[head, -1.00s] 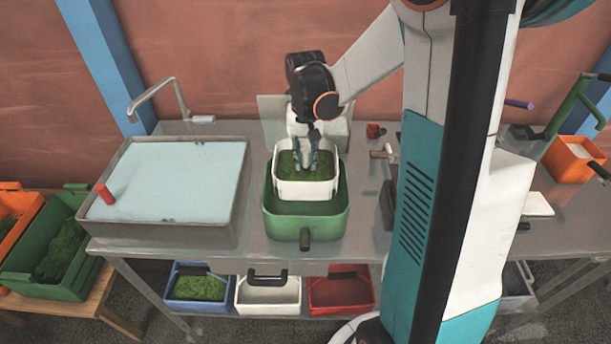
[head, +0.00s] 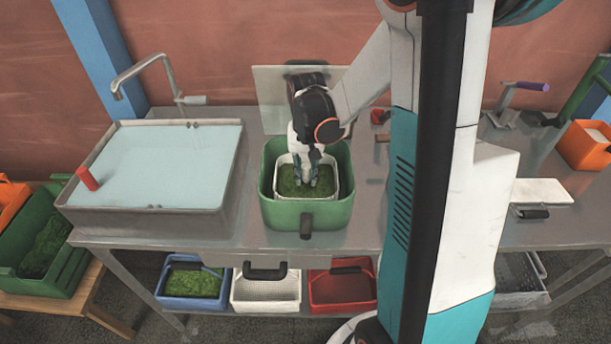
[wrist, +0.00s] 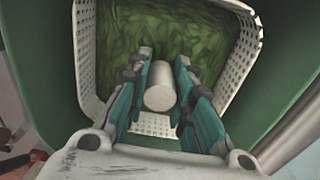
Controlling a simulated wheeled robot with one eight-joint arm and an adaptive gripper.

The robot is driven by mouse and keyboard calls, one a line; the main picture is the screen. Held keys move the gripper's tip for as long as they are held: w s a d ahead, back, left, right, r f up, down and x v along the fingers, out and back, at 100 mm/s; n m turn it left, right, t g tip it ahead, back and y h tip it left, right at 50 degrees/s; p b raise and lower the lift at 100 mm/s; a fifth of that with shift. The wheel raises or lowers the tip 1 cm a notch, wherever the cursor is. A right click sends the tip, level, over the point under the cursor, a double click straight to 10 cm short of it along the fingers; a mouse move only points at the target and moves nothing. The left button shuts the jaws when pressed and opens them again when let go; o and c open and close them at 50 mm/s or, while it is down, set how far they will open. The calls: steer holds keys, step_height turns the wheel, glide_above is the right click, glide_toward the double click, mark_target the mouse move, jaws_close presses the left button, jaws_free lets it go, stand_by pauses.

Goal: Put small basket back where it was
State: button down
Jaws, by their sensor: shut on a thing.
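The small white basket (head: 334,186), filled with green leaves, is inside the larger green container (head: 335,213) on the metal counter. Its perforated wall shows in the wrist view (wrist: 242,62). My gripper (head: 306,180) reaches down into the basket from above. In the wrist view my gripper (wrist: 163,75) has its teal fingers on both sides of a pale cylindrical handle (wrist: 160,90) and is shut on it. The green container's wall surrounds the basket. I cannot tell whether the basket touches the container's bottom.
A water-filled sink (head: 165,165) with a tap (head: 150,65) and a red cylinder (head: 87,179) is to the left. Blue (head: 193,300), white (head: 266,303) and red (head: 342,305) baskets are below the counter. A clear panel (head: 268,95) stands behind the green container.

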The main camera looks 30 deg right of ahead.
steer(key=shift+f, duration=0.15)
steer(key=c, duration=1.4)
jaws_free()
steer(key=shift+r, duration=0.2)
step_height(320, 180, up, 12)
steer(key=p, duration=0.3)
